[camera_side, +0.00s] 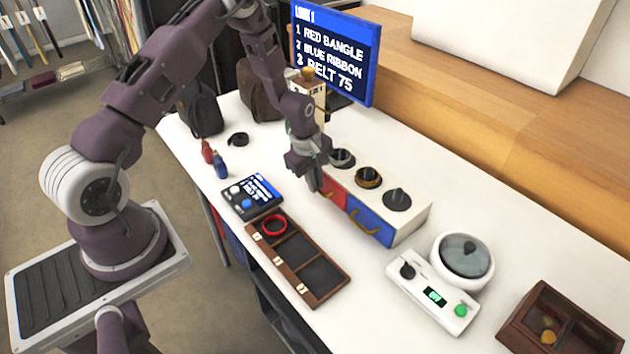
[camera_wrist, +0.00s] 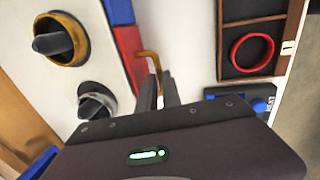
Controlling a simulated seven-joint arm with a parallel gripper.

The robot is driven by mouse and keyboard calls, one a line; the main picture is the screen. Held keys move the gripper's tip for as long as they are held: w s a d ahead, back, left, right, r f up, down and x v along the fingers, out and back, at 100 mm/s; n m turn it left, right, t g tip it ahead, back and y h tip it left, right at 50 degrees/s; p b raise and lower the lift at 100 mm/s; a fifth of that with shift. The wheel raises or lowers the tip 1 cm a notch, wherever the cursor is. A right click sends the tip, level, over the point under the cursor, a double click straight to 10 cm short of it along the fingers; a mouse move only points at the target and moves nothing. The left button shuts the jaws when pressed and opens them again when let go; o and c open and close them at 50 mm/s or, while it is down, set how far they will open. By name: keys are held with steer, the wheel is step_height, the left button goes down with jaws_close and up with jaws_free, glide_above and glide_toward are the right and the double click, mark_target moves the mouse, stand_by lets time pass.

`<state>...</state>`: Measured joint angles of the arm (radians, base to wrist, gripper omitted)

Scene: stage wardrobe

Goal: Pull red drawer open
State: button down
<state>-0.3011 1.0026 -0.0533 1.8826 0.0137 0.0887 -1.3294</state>
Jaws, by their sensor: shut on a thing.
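The red drawer (camera_side: 335,190) is in the front of a white cabinet (camera_side: 412,222), left of a blue drawer (camera_side: 370,221). In the side view my gripper (camera_side: 316,186) is in front of the red drawer and partly hides it. In the wrist view the red drawer front (camera_wrist: 128,46) has a brass handle (camera_wrist: 149,56), and my gripper's dark fingers (camera_wrist: 158,90) are closed on that handle. The red front looks about flush with the blue one (camera_wrist: 119,11); a small gap cannot be ruled out.
A wooden tray (camera_side: 323,294) with a red bangle (camera_side: 274,225) in one compartment lies in front of the cabinet. A strip of bare table separates cabinet and tray.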

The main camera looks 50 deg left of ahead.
steer(key=shift+r, duration=0.1)
steer(key=s, duration=0.9)
steer(key=shift+s, duration=0.3)
steer(key=c, duration=1.8)
jaws_free()
step_height(320, 180, up, 7)
steer(key=s, duration=0.1)
steer(key=shift+s, duration=0.1)
